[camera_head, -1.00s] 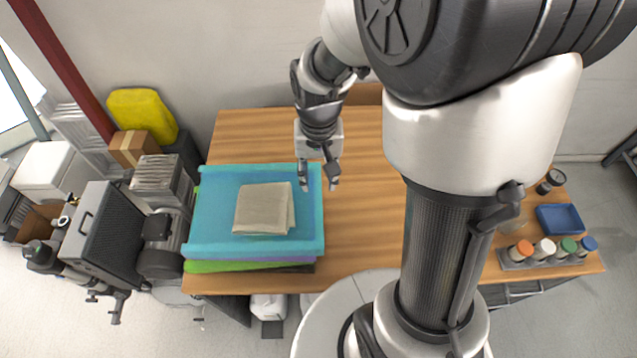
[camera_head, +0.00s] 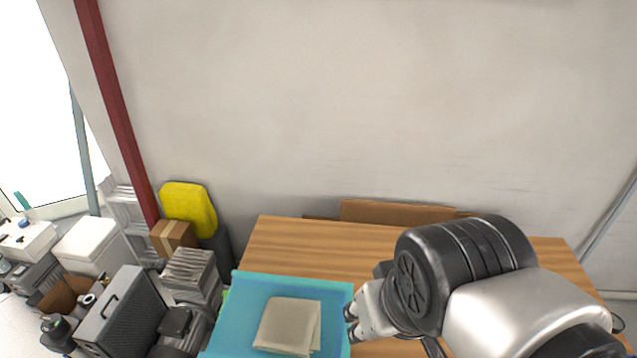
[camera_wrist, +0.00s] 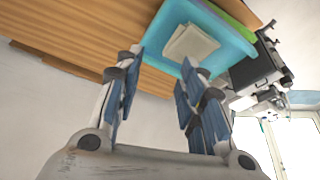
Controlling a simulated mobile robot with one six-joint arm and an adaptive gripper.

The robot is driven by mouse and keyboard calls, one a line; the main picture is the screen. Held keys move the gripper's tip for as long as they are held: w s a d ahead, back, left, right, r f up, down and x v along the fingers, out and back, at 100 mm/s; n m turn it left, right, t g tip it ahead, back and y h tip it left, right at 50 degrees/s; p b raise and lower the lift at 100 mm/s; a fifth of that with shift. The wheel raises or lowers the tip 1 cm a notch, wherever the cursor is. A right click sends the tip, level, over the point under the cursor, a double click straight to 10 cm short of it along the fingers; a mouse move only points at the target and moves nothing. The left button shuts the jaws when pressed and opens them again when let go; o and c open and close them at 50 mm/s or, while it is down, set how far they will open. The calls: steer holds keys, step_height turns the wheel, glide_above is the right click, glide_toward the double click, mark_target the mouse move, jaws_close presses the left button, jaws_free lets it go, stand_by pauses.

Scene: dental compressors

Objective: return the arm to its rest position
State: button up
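My gripper (camera_wrist: 160,95) is open in the wrist view, with its two blue-padded fingers apart and nothing between them. In the head view my gripper (camera_head: 350,325) is at the right edge of the blue tray, partly hidden by my own arm. My arm is folded over the right part of the wooden table (camera_head: 330,248). A beige folded cloth (camera_head: 287,325) lies in the blue tray (camera_head: 250,290). The cloth (camera_wrist: 191,45) and tray (camera_wrist: 172,18) also show beyond the fingertips in the wrist view.
A grey wall stands behind the table, with a cardboard piece (camera_head: 395,211) against it. Left of the table are a yellow object (camera_head: 188,208), a small cardboard box (camera_head: 172,237), a dark grey case (camera_head: 125,312) and a red post (camera_head: 118,110). The table behind the tray is clear.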

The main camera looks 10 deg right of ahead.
steer(key=shift+s+r, duration=0.15)
steer(key=shift+s, duration=0.45)
step_height(320, 180, down, 9)
steer(key=b, duration=0.8)
steer(key=shift+b, duration=0.4)
steer(key=shift+r, duration=0.1)
